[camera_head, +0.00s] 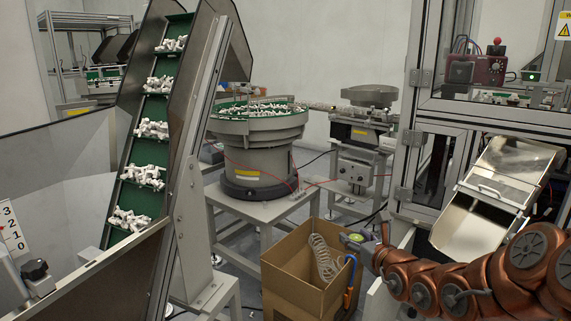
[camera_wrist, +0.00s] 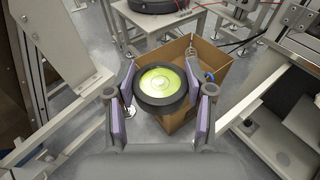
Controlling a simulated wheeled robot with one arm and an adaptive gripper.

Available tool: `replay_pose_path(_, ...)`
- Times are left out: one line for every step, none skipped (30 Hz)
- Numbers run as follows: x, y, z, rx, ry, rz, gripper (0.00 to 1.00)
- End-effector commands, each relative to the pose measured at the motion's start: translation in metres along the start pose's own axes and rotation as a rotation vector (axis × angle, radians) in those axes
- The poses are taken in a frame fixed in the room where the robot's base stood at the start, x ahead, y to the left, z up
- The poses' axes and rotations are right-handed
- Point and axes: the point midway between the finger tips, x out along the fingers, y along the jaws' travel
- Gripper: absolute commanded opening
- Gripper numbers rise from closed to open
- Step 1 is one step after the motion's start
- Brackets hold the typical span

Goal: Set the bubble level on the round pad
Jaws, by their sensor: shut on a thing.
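The bubble level (camera_wrist: 163,84) is a round black ring with a yellow-green face. My gripper (camera_wrist: 165,98) is shut on it, with one finger pad on each side, and holds it face up in the wrist view. In the head view my gripper (camera_head: 371,246) reaches in from the right, and the level (camera_head: 355,238) shows small and greenish at its tip, by the right rim of a cardboard box. It is held in the air. I cannot make out a round pad for certain in either view.
The open cardboard box (camera_head: 283,267) holds a clear coiled hose and a blue tool. Behind it a bowl feeder (camera_head: 258,125) stands on a grey table. A steep green conveyor (camera_head: 146,172) is at left. A machine frame with an open metal chute (camera_head: 470,228) is at right.

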Motion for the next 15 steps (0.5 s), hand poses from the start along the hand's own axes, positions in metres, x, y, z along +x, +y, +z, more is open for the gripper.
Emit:
replay_pose_path(-0.004,0.0,0.019,0.0,0.0,0.0,0.18)
replay_pose_path(-0.005,0.0,0.025,0.0,-0.001,0.0,0.18)
replay_pose_path(-0.006,0.0,0.032,0.0,-0.001,0.0,0.18)
replay_pose_path(-0.007,0.0,0.037,0.0,-0.001,0.0,0.18)
replay_pose_path(-0.009,0.0,0.043,0.001,-0.001,0.0,0.18)
replay_pose_path(-0.01,0.0,0.05,0.001,-0.001,0.0,0.18)
replay_pose_path(-0.011,0.0,0.055,0.001,-0.001,0.0,0.18)
replay_pose_path(-0.012,0.0,0.06,0.001,-0.001,0.0,0.18)
replay_pose_path(-0.013,0.0,0.067,0.001,0.0,0.0,0.18)
replay_pose_path(-0.015,0.0,0.073,0.001,-0.001,0.0,0.18)
replay_pose_path(-0.016,0.0,0.078,0.001,-0.001,0.0,0.18)
replay_pose_path(-0.017,0.0,0.085,0.001,-0.001,0.0,0.18)
replay_pose_path(-0.018,0.0,0.09,0.001,-0.001,0.0,0.18)
replay_pose_path(-0.019,0.0,0.096,0.001,0.0,0.0,0.18)
replay_pose_path(-0.021,0.0,0.103,0.001,-0.001,0.0,0.18)
